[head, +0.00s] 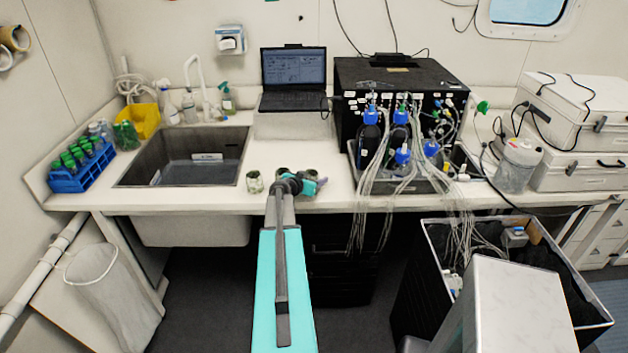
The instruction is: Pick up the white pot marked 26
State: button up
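A few small whitish pots with dark tops stand near the front edge of the white counter (365,200), right of the sink. The left pot (254,182) is in clear view, upright and apart from my gripper. Another pot (281,172) is partly hidden behind my gripper, and a third pot (309,175) shows just behind its right side. I cannot read the number 26 on any of them. My gripper (300,184) is over the counter edge, close to the two right pots. Its fingers are too small and overlapped to tell whether they are open or touching a pot.
A sink (185,160) lies left of the pots. A laptop (293,75) stands behind them. A black box (400,85) with blue-capped bottles and many tubes is to the right. A blue rack (82,170) of green-capped tubes stands far left. An open black bin (590,310) is below right.

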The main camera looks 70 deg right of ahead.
aim_at(315, 171)
jog(key=shift+r, duration=0.15)
jog(key=shift+a+r+b, duration=0.1)
jog(key=shift+r+b, duration=1.25)
jog(key=shift+r, duration=0.25)
jog(key=w+a+r+b, duration=0.1)
jog(key=w+a+b, duration=0.2)
jog(key=a, duration=1.2)
jog(key=shift+a+r+b, duration=0.25)
jog(key=shift+a+b, duration=0.05)
jog(key=shift+b, duration=1.4)
jog(key=shift+s, duration=0.1)
